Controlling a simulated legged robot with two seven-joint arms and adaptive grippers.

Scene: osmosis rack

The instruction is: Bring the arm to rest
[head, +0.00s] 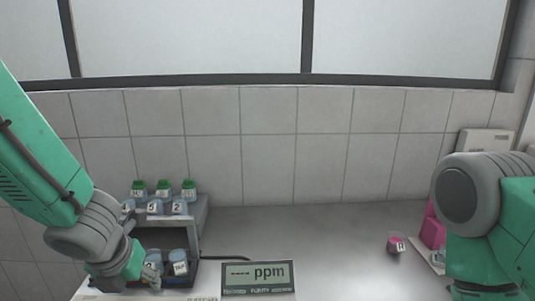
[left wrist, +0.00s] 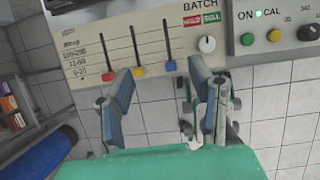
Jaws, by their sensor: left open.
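My left arm (head: 40,165) comes in from the left in the head view. Its gripper (head: 148,278) is low at the left, in front of the rack, and partly cut off by the bottom edge. In the left wrist view the left gripper (left wrist: 160,72) has its two fingers spread apart with nothing between them. The fingertips overlap the lower edge of a control panel (left wrist: 105,22) in that picture; I cannot tell whether they touch it. My right arm (head: 500,230) shows at the right edge of the head view, with its gripper out of the picture.
A grey rack (head: 200,218) holds several green-capped bottles above and bottles below, close to my left gripper. A ppm display (head: 258,277) stands front centre. A pink-capped container (head: 395,244) and a magenta object (head: 432,232) are at right. The middle counter (head: 310,228) is clear.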

